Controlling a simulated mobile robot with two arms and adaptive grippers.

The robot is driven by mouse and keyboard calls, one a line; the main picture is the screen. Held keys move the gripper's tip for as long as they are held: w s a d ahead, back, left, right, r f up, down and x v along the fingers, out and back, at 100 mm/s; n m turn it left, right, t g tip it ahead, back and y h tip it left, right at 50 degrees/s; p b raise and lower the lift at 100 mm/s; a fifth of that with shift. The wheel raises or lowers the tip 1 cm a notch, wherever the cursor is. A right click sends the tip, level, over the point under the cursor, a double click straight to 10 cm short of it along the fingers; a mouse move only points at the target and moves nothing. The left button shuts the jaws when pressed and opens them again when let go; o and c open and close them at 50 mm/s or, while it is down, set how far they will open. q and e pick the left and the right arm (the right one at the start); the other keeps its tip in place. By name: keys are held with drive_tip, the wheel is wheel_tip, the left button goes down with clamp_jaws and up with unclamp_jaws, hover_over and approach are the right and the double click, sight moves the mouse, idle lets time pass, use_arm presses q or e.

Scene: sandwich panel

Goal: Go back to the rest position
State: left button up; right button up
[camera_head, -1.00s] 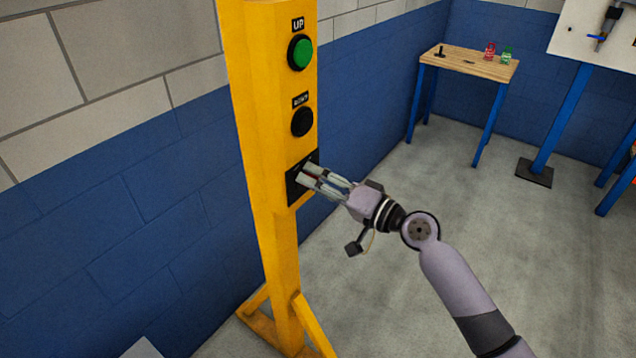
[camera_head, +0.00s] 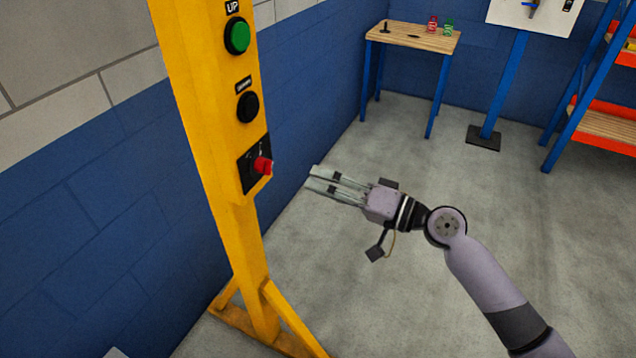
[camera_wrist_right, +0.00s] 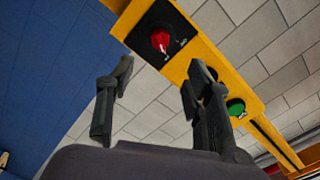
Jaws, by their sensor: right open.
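My right gripper (camera_head: 322,183) is open and empty in the head view, in the air to the right of the yellow post (camera_head: 222,190). It is apart from the post's red switch (camera_head: 263,166), which sits on a black plate. In the right wrist view the two fingers of the gripper (camera_wrist_right: 155,85) stand apart with nothing between them. The red switch also shows there (camera_wrist_right: 160,41), beyond the fingers. The green button (camera_head: 237,36) and the black button (camera_head: 248,107) are higher on the post. My left gripper is not in view.
A wooden table with blue legs (camera_head: 412,36) holds small red and green items at the back. A white panel on a blue stand (camera_head: 505,75) and an orange and blue shelf (camera_head: 600,125) stand to its right. The grey floor (camera_head: 400,290) around my right arm is clear.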

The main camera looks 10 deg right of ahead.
drive_tip(key=shift+f, duration=0.1)
drive_tip(key=w+d+f+m+h, duration=0.1)
drive_tip(key=w+d+f+h, duration=0.15)
drive_tip(key=f, duration=0.85)
drive_tip(key=w+d+f+m+h, duration=0.15)
drive_tip(key=d+f+h, duration=0.25)
drive_tip(key=f, duration=0.6)
drive_tip(key=s+d+f+g+h, duration=0.1)
drive_tip(key=s+d+f+h, duration=0.1)
drive_tip(key=s+f, duration=0.35)
drive_tip(key=s+d+f+g+h, duration=0.1)
drive_tip(key=s+d+f, duration=0.1)
drive_tip(key=f, duration=0.7)
drive_tip(key=s+d+f+h, duration=0.2)
drive_tip(key=s+f, duration=0.1)
drive_tip(key=f, duration=0.5)
drive_tip(key=s+d+f+n+g+h, duration=0.1)
drive_tip(key=s+f+g, duration=0.1)
drive_tip(key=s+f, duration=0.7)
drive_tip(key=s+d+f+n+g+h, duration=0.1)
drive_tip(key=s+d+f+n+g, duration=0.1)
drive_tip(key=s+f, duration=0.6)
drive_tip(key=s+a+f+n+g, duration=0.1)
drive_tip(key=s+f, duration=0.1)
drive_tip(key=s, duration=0.9)
drive_tip(key=s+a+f+n+g+h, duration=0.1)
drive_tip(key=s+f+n+g, duration=0.1)
drive_tip(key=s, duration=0.9)
drive_tip(key=shift+s+f+g, duration=0.3)
drive_tip(key=shift+s, duration=0.1)
